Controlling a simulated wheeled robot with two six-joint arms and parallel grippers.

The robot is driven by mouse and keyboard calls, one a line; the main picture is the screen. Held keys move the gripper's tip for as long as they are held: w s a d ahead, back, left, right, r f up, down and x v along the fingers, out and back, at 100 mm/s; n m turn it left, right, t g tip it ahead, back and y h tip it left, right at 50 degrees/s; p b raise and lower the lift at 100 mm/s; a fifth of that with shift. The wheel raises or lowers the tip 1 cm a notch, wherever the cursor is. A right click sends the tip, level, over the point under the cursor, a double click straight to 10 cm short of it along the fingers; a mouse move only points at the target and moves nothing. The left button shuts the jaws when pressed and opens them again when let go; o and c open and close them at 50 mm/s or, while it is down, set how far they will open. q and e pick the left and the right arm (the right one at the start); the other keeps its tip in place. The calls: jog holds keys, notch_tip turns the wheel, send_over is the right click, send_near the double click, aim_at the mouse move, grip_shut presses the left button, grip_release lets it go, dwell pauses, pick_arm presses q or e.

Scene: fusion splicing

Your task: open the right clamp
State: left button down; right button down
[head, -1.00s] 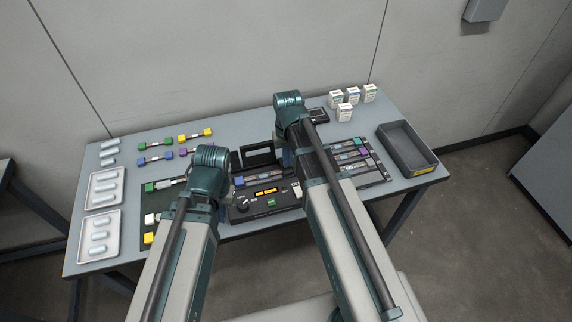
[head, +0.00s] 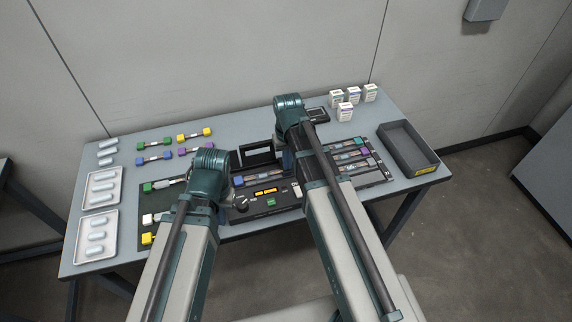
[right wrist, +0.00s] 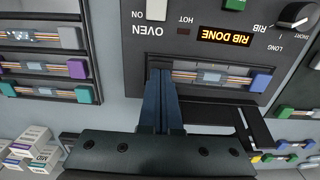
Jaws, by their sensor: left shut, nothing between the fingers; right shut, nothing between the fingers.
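The splicer (head: 268,204) stands at the table's front middle. In the right wrist view, which shows it upside down, its panel (right wrist: 185,42) has a lit display (right wrist: 235,36) reading RIB DONE.
A dark bin (head: 408,148) stands at the table's right end, with several small boxes (head: 348,111) behind. Ribbon holders (head: 353,155) lie right of the splicer. Trays (head: 101,193) with pale cylinders are at the left. Between them and the splicer lie more coloured holders (head: 154,158).

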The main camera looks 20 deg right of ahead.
pick_arm(q)
jog(key=shift+s, duration=0.1)
pick_arm(e)
jog(key=shift+w, duration=0.35)
pick_arm(q)
jog(key=shift+r, duration=0.1)
pick_arm(e)
jog(key=shift+r, duration=0.1)
pick_arm(q)
jog(key=shift+r+p, duration=0.7)
jog(key=shift+p, duration=0.05)
pick_arm(e)
jog(key=shift+w+r, duration=0.35)
jog(key=shift+r, duration=0.4)
pick_arm(q)
jog(key=shift+r, duration=0.15)
pick_arm(e)
jog(key=shift+r, duration=0.1)
pick_arm(q)
jog(key=shift+r+p, duration=0.5)
jog(key=shift+p, duration=0.15)
pick_arm(e)
jog(key=shift+w+r, duration=0.4)
jog(key=shift+r, duration=0.1)
